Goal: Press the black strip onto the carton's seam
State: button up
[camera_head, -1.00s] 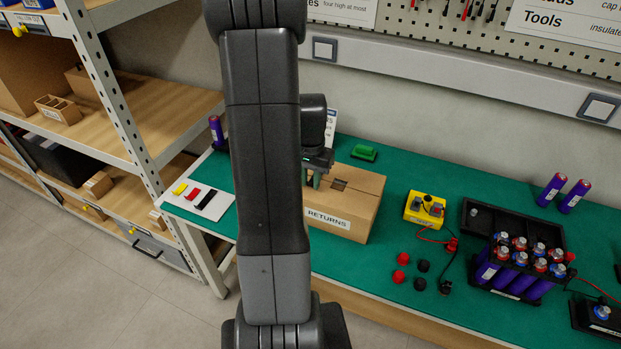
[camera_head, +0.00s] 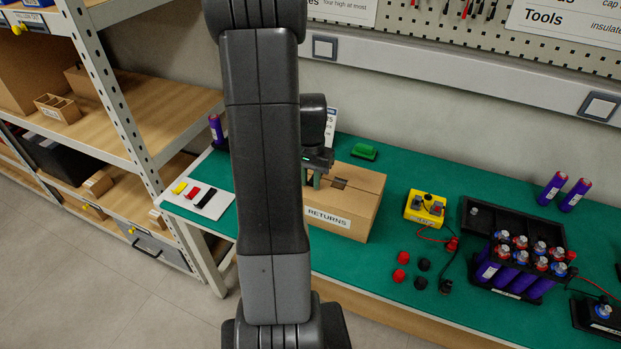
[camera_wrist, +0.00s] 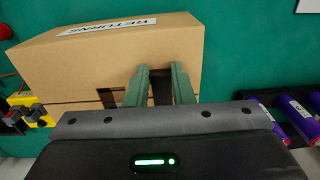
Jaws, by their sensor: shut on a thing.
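The carton (camera_head: 365,205) is a closed brown box with a RETURNS label, standing on the green bench mat; it also fills the upper left of the wrist view (camera_wrist: 60,68). A dark patch (camera_head: 338,184) shows on its top. My gripper (camera_head: 313,182) is down at the carton's top, beside that patch, partly behind my arm. In the wrist view its green fingers (camera_wrist: 160,85) have a narrow gap with a dark piece (camera_wrist: 160,93) between them; I cannot tell if this is a strip. A black strip (camera_head: 207,199) lies on the white card at the bench's left end.
A yellow strip (camera_head: 180,189) and a red strip (camera_head: 195,193) lie on the white card (camera_head: 217,209). A green block (camera_head: 364,152) lies behind the carton. A yellow box (camera_head: 425,207), loose caps and a tray of purple cells (camera_head: 500,272) stand to the right.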

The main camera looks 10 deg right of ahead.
jog(key=shift+f, duration=0.1)
jog(key=o, duration=0.8)
notch_tip(320, 180, up, 14)
jog(key=shift+f, duration=0.1)
dwell(0.5)
notch_tip(320, 180, down, 14)
jog(key=shift+r, duration=0.2)
dwell(0.3)
